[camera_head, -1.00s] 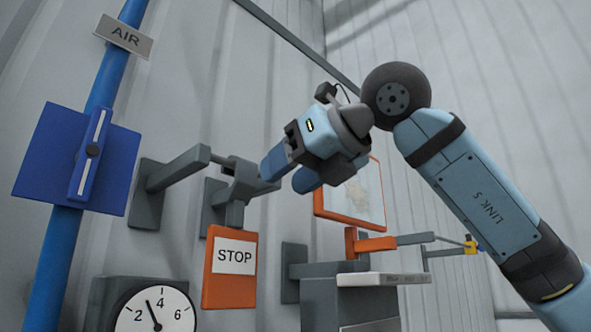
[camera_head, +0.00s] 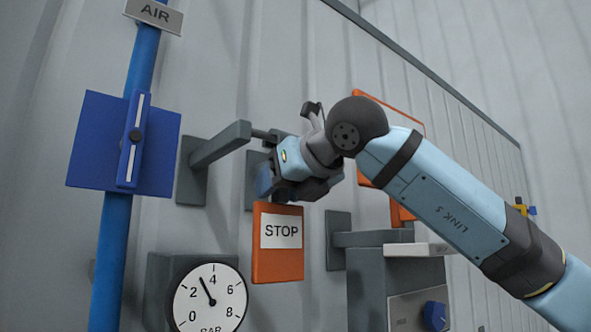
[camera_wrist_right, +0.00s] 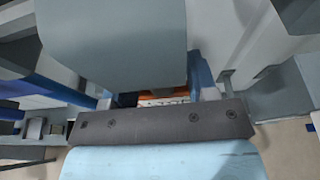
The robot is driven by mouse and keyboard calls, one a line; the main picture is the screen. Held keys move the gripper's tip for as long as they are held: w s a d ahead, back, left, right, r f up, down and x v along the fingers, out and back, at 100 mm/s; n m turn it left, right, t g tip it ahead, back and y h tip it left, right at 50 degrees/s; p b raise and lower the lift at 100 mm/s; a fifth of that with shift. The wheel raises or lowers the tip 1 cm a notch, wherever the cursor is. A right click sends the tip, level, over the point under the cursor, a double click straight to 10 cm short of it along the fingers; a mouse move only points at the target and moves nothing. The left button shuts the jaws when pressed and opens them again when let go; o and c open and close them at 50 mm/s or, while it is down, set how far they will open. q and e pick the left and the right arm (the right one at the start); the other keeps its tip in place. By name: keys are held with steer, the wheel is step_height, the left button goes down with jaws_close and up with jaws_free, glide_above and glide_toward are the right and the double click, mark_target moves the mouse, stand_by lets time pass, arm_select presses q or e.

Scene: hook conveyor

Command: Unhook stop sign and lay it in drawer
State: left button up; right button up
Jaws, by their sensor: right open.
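The orange stop sign (camera_head: 277,262) with its white STOP label hangs upright at the middle of the head view. My right gripper (camera_head: 268,183) is open at the sign's top, its blue fingers around the hanger area. It hides the hook and the sign's attachment, so contact cannot be told. In the right wrist view a strip of the orange sign (camera_wrist_right: 165,98) shows beyond the gripper's dark bar, below a large grey block (camera_wrist_right: 115,40). No open drawer can be made out. My left gripper is not in view.
A grey wall arm (camera_head: 222,145) reaches toward the gripper. A blue pipe (camera_head: 112,240) with a blue valve plate (camera_head: 90,140) stands left. A pressure gauge (camera_head: 208,298) is below left of the sign. A grey cabinet (camera_head: 372,300) with a blue knob (camera_head: 435,316) is at lower right.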

steer(key=shift+w+a+f, duration=0.1)
steer(key=shift+w, duration=0.05)
jaws_close()
steer(key=c, duration=0.7)
jaws_free()
steer(key=shift+c, duration=0.2)
jaws_close()
